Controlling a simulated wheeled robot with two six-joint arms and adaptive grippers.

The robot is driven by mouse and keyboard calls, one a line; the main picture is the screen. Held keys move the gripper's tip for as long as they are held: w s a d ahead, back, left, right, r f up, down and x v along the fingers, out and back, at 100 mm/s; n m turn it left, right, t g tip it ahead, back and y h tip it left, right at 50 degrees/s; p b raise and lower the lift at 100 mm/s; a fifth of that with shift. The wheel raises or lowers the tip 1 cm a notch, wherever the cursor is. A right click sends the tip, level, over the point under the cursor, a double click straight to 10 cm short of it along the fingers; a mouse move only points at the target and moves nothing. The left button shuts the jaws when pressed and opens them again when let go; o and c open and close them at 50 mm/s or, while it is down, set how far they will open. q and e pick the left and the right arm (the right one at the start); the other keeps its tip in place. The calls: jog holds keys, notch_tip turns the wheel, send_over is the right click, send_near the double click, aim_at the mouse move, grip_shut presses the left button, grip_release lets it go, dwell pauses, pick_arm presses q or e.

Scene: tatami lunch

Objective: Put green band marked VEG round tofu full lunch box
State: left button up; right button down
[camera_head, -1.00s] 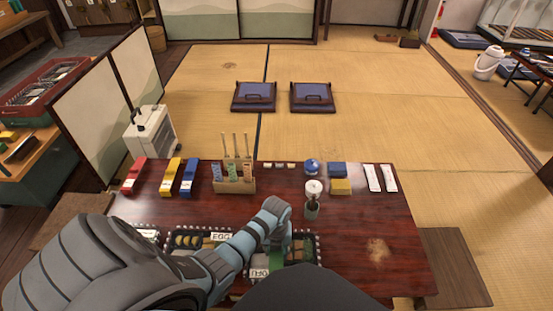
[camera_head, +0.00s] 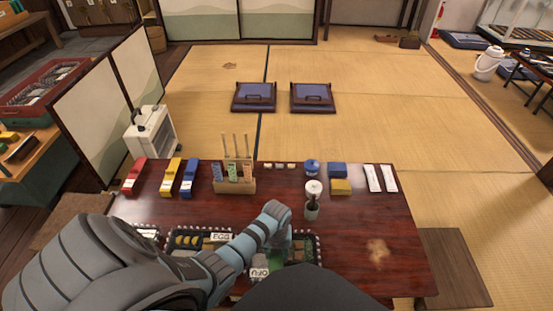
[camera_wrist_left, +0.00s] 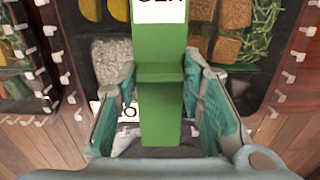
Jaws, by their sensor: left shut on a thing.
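My left gripper (camera_wrist_left: 160,85) is shut on a green band (camera_wrist_left: 160,45), whose white label with black letters is cut off at the top of the left wrist view. The gripper and band are over the tofu lunch box (camera_wrist_left: 262,72), a dark box with rice, brown tofu pieces, greens and yellow slices. In the head view my left gripper (camera_head: 281,246) hides much of this box (camera_head: 312,244), and the green band (camera_head: 277,264) shows only in part. I cannot tell whether the band touches the box. My right gripper is not in view.
An EGG box (camera_head: 187,239) stands left of the tofu box. Red (camera_head: 133,177), yellow (camera_head: 170,178) and blue (camera_head: 189,179) bands lie at the table's back left. A wooden holder (camera_head: 233,181) and a dark shaker (camera_head: 312,207) stand behind. The table's right side is mostly clear.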

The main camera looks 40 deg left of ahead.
pick_arm(q)
jog(key=shift+s+f, duration=0.1)
jog(key=shift+f, duration=0.3)
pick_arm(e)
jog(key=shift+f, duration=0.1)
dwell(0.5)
pick_arm(q)
jog(key=o, duration=1.6)
jog(key=shift+o, duration=0.2)
jog(key=shift+r+p, duration=0.4)
jog(key=shift+r, duration=0.25)
jog(key=shift+r+p, duration=0.8)
jog(key=shift+p, duration=0.25)
notch_tip(320, 180, up, 3)
jog(key=p, duration=0.3)
jog(key=shift+f, duration=0.1)
notch_tip(320, 180, up, 2)
jog(key=p, duration=0.2)
jog(key=shift+r+p, duration=0.25)
jog(key=shift+p, duration=0.15)
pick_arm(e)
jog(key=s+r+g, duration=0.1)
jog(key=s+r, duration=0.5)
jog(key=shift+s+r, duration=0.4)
